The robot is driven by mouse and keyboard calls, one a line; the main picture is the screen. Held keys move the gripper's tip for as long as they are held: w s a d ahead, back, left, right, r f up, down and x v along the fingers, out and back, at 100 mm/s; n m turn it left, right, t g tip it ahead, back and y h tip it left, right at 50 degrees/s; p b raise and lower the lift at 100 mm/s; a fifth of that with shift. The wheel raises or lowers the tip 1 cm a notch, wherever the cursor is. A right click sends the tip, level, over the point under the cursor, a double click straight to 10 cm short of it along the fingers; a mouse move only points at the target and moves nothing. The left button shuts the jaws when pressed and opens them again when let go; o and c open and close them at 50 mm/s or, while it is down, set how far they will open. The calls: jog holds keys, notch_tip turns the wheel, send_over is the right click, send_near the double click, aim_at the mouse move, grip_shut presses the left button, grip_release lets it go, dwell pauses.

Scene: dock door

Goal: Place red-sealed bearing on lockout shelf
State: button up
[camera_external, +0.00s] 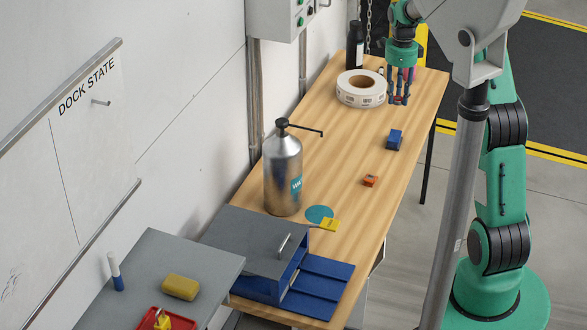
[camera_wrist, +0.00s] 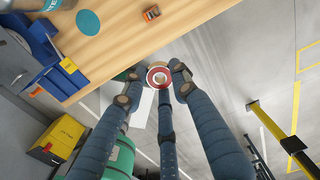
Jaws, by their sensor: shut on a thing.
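The red-sealed bearing (camera_wrist: 159,77), a small round part with a red ring and a pale centre, is held between the fingertips of my gripper (camera_wrist: 157,83) in the wrist view. In the external view my gripper (camera_external: 399,92) points down at the far end of the wooden table, just right of a white label roll; the bearing cannot be made out clearly there. A grey shelf (camera_external: 190,258) at the lower left, possibly the lockout shelf, carries a red tray (camera_external: 150,318) with a yellow item, a yellow block (camera_external: 181,287) and a blue-and-white marker (camera_external: 115,270).
On the wooden table (camera_external: 350,180) stand the label roll (camera_external: 361,88), a black bottle (camera_external: 354,46), a metal pump bottle (camera_external: 283,170), a blue block (camera_external: 394,140), an orange part (camera_external: 370,180) and a blue-grey box (camera_external: 262,245). The table's right side is mostly clear.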

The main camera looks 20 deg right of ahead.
aim_at(396, 99)
jog(key=r, duration=0.3)
jog(key=a+r, duration=0.1)
jog(key=r, duration=0.1)
jog(key=s+a+n+p, duration=0.25)
jog(key=a+n, duration=0.65)
jog(key=a, duration=2.5)
jog(key=s+a+n, duration=0.3)
jog(key=s+a, duration=0.3)
jog(key=a, duration=0.5)
jog(key=s+a+n, duration=0.3)
jog(key=s+a, duration=0.4)
jog(key=a, duration=0.3)
jog(key=s+a+n+p, duration=0.1)
jog(key=s+a+n, duration=0.3)
jog(key=s+a, duration=0.7)
jog(key=s+a+n+p, duration=0.2)
jog(key=s+a+n, duration=0.2)
jog(key=s+a, duration=0.7)
jog(key=f, duration=0.3)
jog(key=s+d+f, duration=0.1)
jog(key=f, duration=0.3)
jog(key=d+f, duration=0.1)
jog(key=f, duration=0.3)
jog(key=shift+s+d+f, duration=0.1)
jog(key=shift+s+d, duration=0.1)
jog(key=shift+s, duration=0.2)
jog(key=shift+w+a, duration=0.1)
jog(key=shift+a, duration=0.05)
